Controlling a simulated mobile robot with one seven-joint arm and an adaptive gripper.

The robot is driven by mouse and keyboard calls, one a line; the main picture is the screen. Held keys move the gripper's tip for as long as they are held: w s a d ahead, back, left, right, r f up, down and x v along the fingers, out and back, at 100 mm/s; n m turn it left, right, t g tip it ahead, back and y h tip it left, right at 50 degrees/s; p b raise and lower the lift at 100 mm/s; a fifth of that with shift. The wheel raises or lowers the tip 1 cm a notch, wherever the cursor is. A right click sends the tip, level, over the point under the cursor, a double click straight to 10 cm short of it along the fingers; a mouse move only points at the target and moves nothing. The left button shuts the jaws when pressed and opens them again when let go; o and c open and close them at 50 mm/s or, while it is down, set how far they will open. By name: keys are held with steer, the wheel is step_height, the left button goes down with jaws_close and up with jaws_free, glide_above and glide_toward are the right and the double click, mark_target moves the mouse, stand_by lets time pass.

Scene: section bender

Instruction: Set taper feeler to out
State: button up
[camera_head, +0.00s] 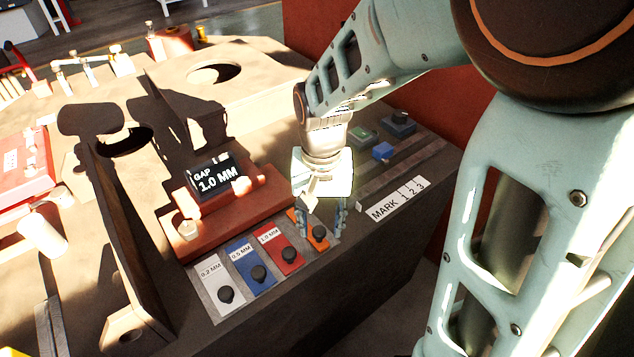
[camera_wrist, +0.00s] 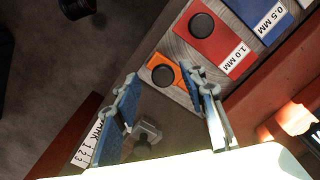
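An orange piece with a black round knob, which looks like the taper feeler (camera_head: 317,243), lies at the right end of the row of feelers on the bench edge. Its label is not visible. It also shows in the wrist view (camera_wrist: 163,74), beyond my fingertips. My gripper (camera_head: 322,218) points down over it and hides its upper end in the head view. In the wrist view my gripper (camera_wrist: 163,88) has its two blue fingers spread apart with nothing held between them. I cannot tell whether a finger touches the orange piece.
White 0.2 MM (camera_head: 219,285), blue 0.5 MM (camera_head: 250,268) and red 1.0 MM (camera_head: 282,250) feelers lie beside it. A display (camera_head: 217,178) reads GAP 1.0 MM. A MARK 1 2 3 plate (camera_head: 397,199) is to the right. A small grey block (camera_wrist: 148,133) shows between my fingers.

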step_height(320, 180, up, 7)
steer(key=shift+f, duration=0.1)
steer(key=shift+w, duration=0.1)
stand_by(0.3)
